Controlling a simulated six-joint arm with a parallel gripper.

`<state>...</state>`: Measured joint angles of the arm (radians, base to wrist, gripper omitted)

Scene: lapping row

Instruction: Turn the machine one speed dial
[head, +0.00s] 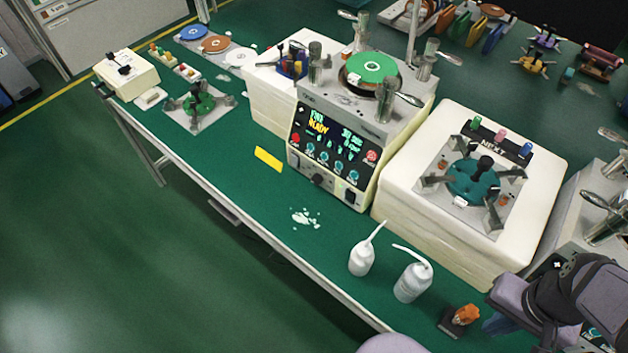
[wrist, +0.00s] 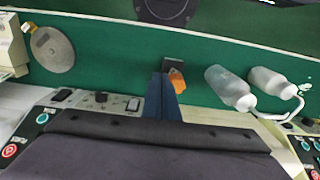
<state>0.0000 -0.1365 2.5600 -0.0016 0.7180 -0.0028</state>
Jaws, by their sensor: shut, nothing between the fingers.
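The lapping machine with a lit display (head: 338,133) stands mid-bench in the head view, a green plate (head: 369,67) on top. Its front panel has several blue-ringed knobs (head: 324,156), red buttons and a larger black knob (head: 318,180). I cannot read which knob is the speed dial, or which machine is number one. My gripper (head: 493,325) is at the lower right, well away from this panel, near a small orange-topped block (head: 466,315). In the wrist view its dark blue fingers (wrist: 165,92) are together and empty, beside the orange block (wrist: 176,80).
Two white wash bottles (head: 361,258) (head: 411,282) stand between my gripper and the lit machine. A cream box with a teal fixture (head: 397,216) stands right of it. The wrist view shows a panel with a black knob (wrist: 101,97). Bench left of the bottles is mostly clear.

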